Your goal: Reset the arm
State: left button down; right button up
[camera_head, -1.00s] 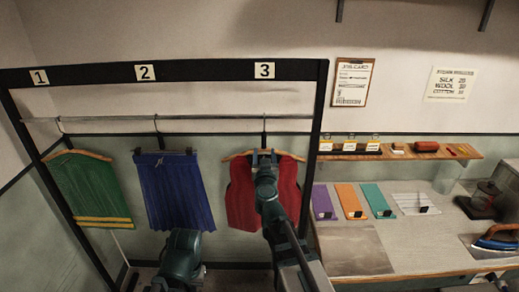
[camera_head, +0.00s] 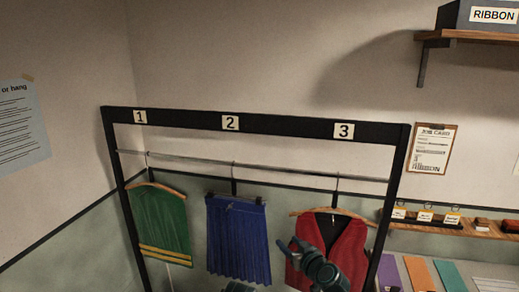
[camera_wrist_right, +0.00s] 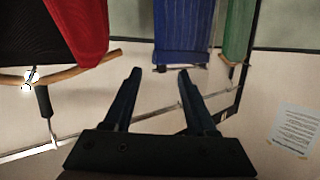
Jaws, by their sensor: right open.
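My right gripper (camera_head: 300,246) is in front of the red vest (camera_head: 347,245), which hangs on a wooden hanger under number 3. In the right wrist view, its two dark fingers (camera_wrist_right: 159,78) are spread apart with nothing between them. The blue pleated skirt (camera_head: 238,240) hangs under number 2 and also shows beyond the fingers in the wrist view (camera_wrist_right: 182,30). The green garment with yellow stripes (camera_head: 160,225) hangs under number 1. Only a small piece of my left arm shows at the bottom edge of the head view; its gripper is hidden.
The black rack frame (camera_head: 270,126) and its rail (camera_head: 265,166) stand close around the right arm. To the right are a small wooden shelf (camera_head: 455,229) and a worktop with coloured strips. A ribbon box (camera_head: 490,16) sits on a high shelf.

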jog(key=s+f+g+h, duration=0.1)
jog(key=s+f+g, duration=0.75)
jog(key=f, duration=0.25)
jog(key=s+d+f+m+g+h, duration=0.4)
jog(key=s+d+f+g, duration=0.15)
jog(key=s, duration=0.45)
jog(key=s+a+f+n+h+b, duration=0.1)
jog(key=s+a+f+n+b, duration=0.3)
jog(key=a+f+b, duration=0.6)
jog(key=shift+s+h, duration=0.3)
jog(key=shift+s, duration=0.65)
jog(key=shift+c, duration=0.6)
jog(key=shift+d, duration=0.1)
